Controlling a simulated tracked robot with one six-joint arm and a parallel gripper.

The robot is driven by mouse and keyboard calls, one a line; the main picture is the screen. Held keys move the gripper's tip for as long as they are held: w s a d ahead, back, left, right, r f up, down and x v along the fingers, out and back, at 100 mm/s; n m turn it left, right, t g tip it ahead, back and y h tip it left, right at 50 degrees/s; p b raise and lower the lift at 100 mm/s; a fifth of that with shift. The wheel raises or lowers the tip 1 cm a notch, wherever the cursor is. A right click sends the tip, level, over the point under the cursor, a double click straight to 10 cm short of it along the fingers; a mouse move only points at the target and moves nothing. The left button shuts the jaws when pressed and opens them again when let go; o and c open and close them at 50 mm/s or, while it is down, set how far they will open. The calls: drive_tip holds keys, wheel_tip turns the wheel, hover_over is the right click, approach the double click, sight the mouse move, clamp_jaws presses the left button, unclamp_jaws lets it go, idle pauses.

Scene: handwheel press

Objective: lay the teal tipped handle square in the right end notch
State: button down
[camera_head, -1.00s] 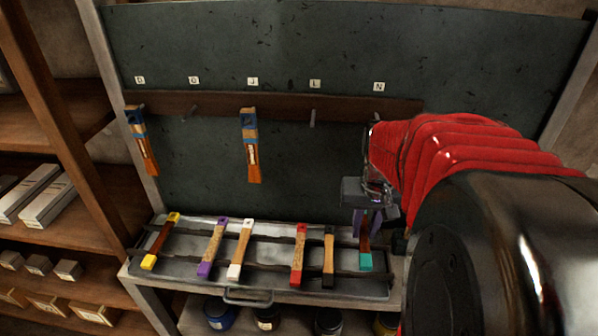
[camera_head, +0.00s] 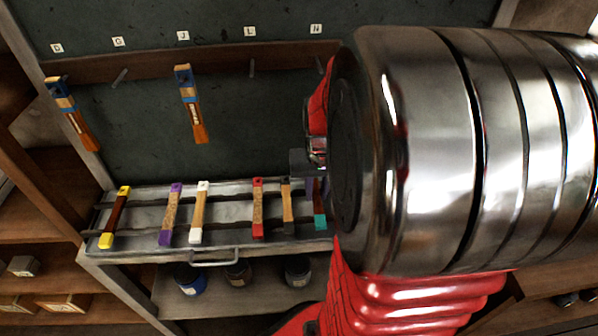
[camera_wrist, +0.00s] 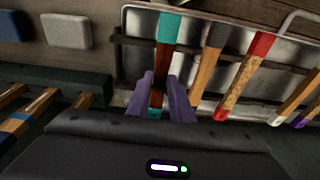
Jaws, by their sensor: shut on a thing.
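The teal tipped handle (camera_wrist: 163,62) has a dark red-brown shaft and teal at both ends. In the wrist view it runs between my gripper's purple fingers, across a dark notched rail. My gripper (camera_wrist: 163,88) is shut on it. In the head view the handle's teal tip (camera_head: 320,222) shows at the right end of the metal tray (camera_head: 145,213), beside a black tipped handle (camera_head: 288,207). My arm hides the tray's right edge and most of the gripper. I cannot tell whether the handle is fully down in the end notch.
Yellow (camera_head: 116,217), purple (camera_head: 171,214), white (camera_head: 199,212) and red (camera_head: 258,208) tipped handles lie across the tray's rails. Two blue-topped brushes (camera_head: 190,104) hang on the wooden peg rail (camera_head: 150,65) behind. Jars (camera_head: 191,278) stand on the shelf below.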

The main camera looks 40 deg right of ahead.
drive_tip(key=shift+f, duration=0.85)
idle(0.8)
drive_tip(key=c, duration=1.5)
unclamp_jaws()
drive_tip(key=shift+o, duration=0.3)
drive_tip(key=o, duration=0.3)
drive_tip(key=shift+o, duration=0.2)
drive_tip(key=shift+r, duration=3.5)
